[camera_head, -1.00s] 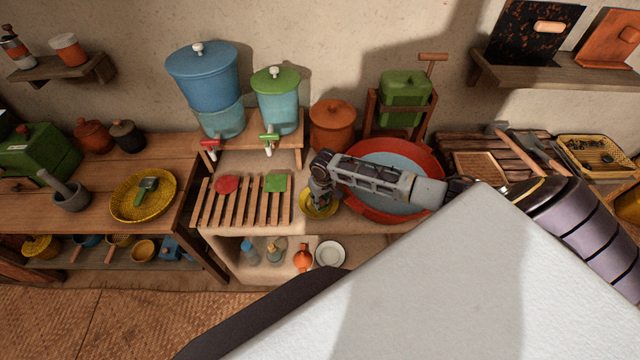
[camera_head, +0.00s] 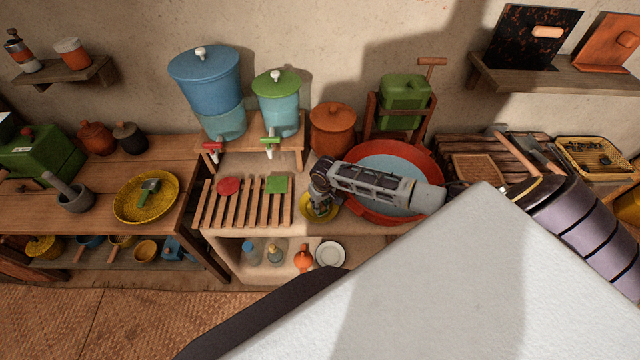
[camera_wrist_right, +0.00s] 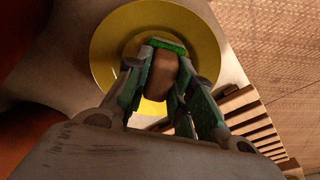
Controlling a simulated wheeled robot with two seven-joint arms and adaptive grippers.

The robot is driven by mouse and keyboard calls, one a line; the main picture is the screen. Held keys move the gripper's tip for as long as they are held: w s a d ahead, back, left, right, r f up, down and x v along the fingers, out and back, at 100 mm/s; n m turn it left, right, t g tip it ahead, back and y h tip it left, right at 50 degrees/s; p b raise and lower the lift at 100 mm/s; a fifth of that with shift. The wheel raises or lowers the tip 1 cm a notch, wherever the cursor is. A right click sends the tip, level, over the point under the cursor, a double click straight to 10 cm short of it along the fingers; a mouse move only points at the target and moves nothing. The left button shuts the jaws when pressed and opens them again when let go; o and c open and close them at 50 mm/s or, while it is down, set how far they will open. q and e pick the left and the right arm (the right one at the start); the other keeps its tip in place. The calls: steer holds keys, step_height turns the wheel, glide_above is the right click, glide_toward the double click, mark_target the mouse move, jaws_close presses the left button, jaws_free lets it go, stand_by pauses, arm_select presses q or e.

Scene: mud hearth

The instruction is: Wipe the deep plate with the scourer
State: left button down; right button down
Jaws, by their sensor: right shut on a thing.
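The yellow deep plate (camera_head: 333,212) stands on the counter between the slatted rack and the red basin. It shows in the wrist view as a round yellow dish (camera_wrist_right: 105,50). My right gripper (camera_head: 320,205) is over the plate, pointing down and covering much of it. In the wrist view my right gripper (camera_wrist_right: 165,100) is shut on the scourer (camera_wrist_right: 163,75), a brownish block with a green edge. The scourer is over the plate's middle; whether it touches the plate cannot be told. My left gripper is not in view.
The slatted rack (camera_head: 235,212) left of the plate holds a red round piece (camera_head: 229,186) and a green square (camera_head: 277,184). The red basin (camera_head: 436,160) is close on the right, under my right arm. A lidded orange pot (camera_head: 333,128) stands behind.

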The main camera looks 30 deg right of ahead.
steer(key=shift+w+d+f+b, duration=0.1)
steer(key=shift+w+d+b, duration=0.15)
steer(key=shift+w+d, duration=0.4)
steer(key=shift+w+d+b, duration=0.2)
steer(key=shift+w+d, duration=0.2)
steer(key=shift+w, duration=0.4)
steer(key=shift+r+p, duration=0.5)
steer(key=shift+r, duration=2.55)
steer(key=shift+r, duration=0.1)
steer(key=shift+r, duration=1.4)
